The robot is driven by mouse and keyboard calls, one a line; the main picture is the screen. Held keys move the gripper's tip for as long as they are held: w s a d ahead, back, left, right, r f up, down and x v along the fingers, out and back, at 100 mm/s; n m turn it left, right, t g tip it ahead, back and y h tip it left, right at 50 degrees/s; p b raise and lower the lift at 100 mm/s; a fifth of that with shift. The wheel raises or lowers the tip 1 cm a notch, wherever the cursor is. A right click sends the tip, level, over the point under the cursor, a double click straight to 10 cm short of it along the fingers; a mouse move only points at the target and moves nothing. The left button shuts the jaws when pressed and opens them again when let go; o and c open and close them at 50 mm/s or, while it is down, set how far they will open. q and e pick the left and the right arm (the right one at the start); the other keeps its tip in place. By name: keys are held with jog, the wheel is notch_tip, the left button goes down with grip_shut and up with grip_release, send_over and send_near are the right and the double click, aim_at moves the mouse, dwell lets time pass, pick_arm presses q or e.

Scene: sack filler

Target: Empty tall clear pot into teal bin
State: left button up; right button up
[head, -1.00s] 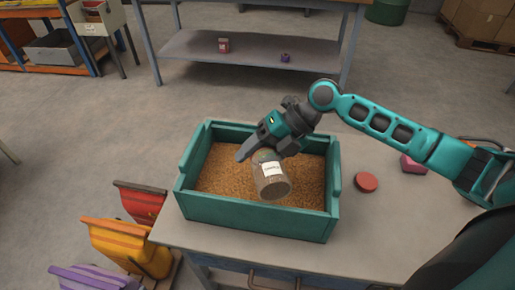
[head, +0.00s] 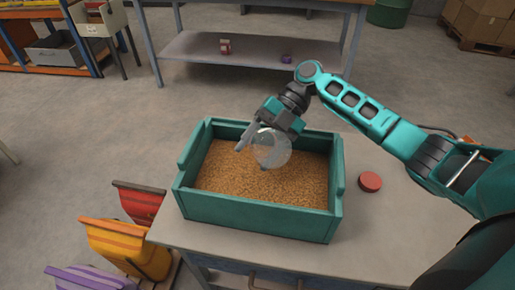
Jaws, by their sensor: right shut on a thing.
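The clear pot (head: 273,149) is held over the teal bin, tipped so that a round end faces the camera. It looks pale and see-through, with no brown contents clearly visible in it. Its label is out of sight. My right gripper (head: 250,141) is shut on the pot, above the back middle of the bin. The teal bin (head: 255,212) stands on the table, with brown grain (head: 225,176) spread across its floor. My left gripper is not in view.
A red round lid (head: 370,182) lies on the grey table (head: 375,225) right of the bin. A bench with a lower shelf (head: 260,50) stands behind.

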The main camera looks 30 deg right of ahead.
jog(key=shift+r+n+t+h+b, duration=0.3)
jog(key=shift+r+n+t+h, duration=0.3)
jog(key=shift+t, duration=0.4)
jog(key=shift+r+n+t+b, duration=0.65)
jog(key=shift+r+t, duration=0.1)
jog(key=shift+t, duration=0.25)
jog(key=shift+r, duration=0.15)
